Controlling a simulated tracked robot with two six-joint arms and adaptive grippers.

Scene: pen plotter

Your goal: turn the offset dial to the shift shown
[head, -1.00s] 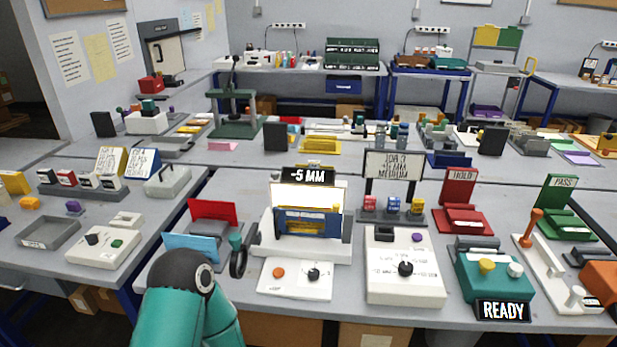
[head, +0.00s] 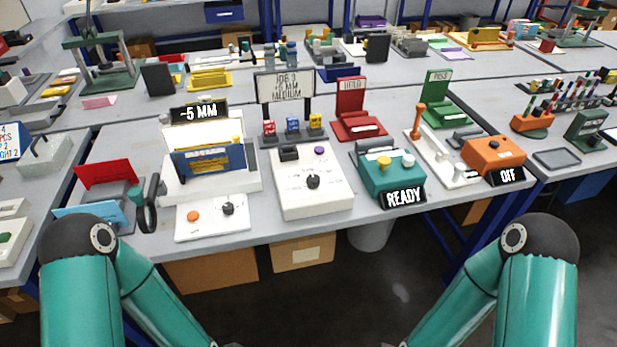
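The plotter (head: 168,187) is a white machine with a dark blue carriage, and its black display (head: 200,112) reads "-5 MM". A white panel (head: 197,230) in front of it carries an orange button (head: 193,216) and a black knob (head: 228,208). A larger white box (head: 290,203) to the right carries another black knob (head: 313,181) with small markings around it. I cannot tell which knob is the offset dial. A job sign (head: 285,90) reads "JOB 3" and "MEDIUM"; its middle line shows a 5 MM value with an unclear sign. Both grippers are below the picture.
A teal box (head: 388,178) with a "READY" sign stands right of the white box. Beyond it are a lever unit (head: 435,150) and an orange box (head: 493,153) with an "OFF" sign. Red and blue trays (head: 108,175) stand left. The bench's front edge is clear.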

